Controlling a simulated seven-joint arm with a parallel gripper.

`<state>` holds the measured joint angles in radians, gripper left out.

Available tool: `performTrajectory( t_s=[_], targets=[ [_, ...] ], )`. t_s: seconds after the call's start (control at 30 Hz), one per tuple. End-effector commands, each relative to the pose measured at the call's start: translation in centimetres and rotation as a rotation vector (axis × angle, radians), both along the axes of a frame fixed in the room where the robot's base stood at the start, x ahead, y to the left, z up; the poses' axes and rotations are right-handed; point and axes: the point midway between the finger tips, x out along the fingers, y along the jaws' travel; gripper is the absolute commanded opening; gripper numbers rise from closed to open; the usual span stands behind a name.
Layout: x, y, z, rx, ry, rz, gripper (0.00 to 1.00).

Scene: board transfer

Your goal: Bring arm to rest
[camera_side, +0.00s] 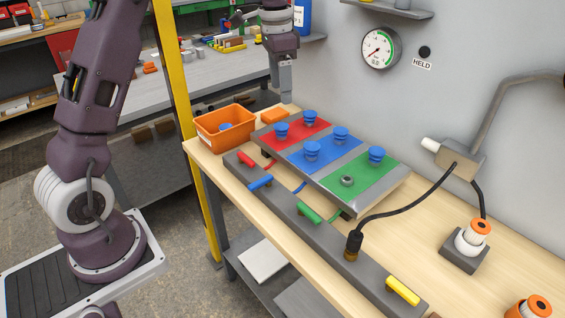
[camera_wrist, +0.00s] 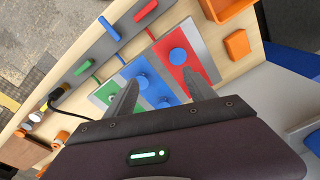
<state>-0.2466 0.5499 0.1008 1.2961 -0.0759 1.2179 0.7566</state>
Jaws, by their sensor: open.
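My gripper (camera_side: 286,96) hangs fingers down above the far end of the bench, behind the board. It also shows in the wrist view (camera_wrist: 162,90), with its two fingers apart and nothing between them. The board (camera_side: 405,183) has red (camera_side: 297,131), blue (camera_side: 330,153) and green (camera_side: 362,175) fields. Blue knobs stand on the red and blue fields. The green field has one blue knob (camera_side: 376,154) and one bare grey post (camera_side: 347,181). In the wrist view my fingers cover part of the board.
An orange bin (camera_side: 232,136) with something blue inside stands at the far left, an orange block (camera_side: 274,115) beside it. A grey rail (camera_side: 330,236) with coloured handles and a plugged black cable (camera_side: 400,210) runs along the front. A yellow post (camera_side: 182,90) stands left of the bench.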

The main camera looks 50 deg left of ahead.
Motion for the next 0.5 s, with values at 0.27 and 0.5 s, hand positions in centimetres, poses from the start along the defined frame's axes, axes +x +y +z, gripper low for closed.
performTrajectory(
  t_s=[0.27, 0.5],
  targets=[
    [-17.5, -10.3, 8.9, -0.046, -0.242, 0.224, 0.64],
    [-29.2, -13.5, 5.4, -0.110, -0.384, 0.359, 0.64]
  ],
)
